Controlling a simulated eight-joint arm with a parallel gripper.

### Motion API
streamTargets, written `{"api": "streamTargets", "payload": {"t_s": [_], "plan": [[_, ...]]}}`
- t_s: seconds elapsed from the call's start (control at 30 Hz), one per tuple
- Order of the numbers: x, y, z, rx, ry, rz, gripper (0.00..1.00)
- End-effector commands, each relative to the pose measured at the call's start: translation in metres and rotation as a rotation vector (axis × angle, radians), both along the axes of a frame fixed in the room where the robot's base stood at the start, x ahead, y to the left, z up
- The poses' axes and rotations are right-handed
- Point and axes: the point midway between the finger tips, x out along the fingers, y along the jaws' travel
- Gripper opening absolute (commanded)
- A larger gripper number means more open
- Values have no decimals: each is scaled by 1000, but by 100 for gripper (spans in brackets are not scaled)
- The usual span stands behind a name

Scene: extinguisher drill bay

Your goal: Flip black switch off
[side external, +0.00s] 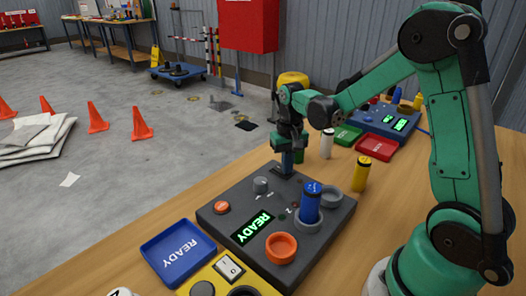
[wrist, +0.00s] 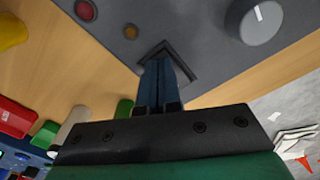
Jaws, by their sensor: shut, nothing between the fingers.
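The dark grey panel (side external: 243,195) lies on the wooden table, with a lit green READY display (side external: 252,228). A black square switch fixture (wrist: 178,49) sits near a corner of the panel. My gripper (side external: 287,168) points down at this fixture. In the wrist view its blue fingers (wrist: 158,65) are together, empty, and reach the fixture's frame. The fingers hide most of the switch, so its position cannot be told. Whether the fingertips touch it is also unclear.
On the panel are a grey knob (side external: 261,185), an orange button (side external: 221,208), an orange ring (side external: 281,247) and an upright blue cylinder (side external: 310,203). A yellow cylinder (side external: 361,174) and white cylinder (side external: 326,144) stand behind.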

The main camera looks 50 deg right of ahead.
Motion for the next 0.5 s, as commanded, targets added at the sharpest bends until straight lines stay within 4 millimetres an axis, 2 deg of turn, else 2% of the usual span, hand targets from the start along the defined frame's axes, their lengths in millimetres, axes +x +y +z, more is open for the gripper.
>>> {"api": "streamTargets", "payload": {"t_s": [0.17, 0.5], "plan": [[1, 0, 7, -1, -2, 0, 0], [0, 0, 37, -1, -2, 0, 0]]}}
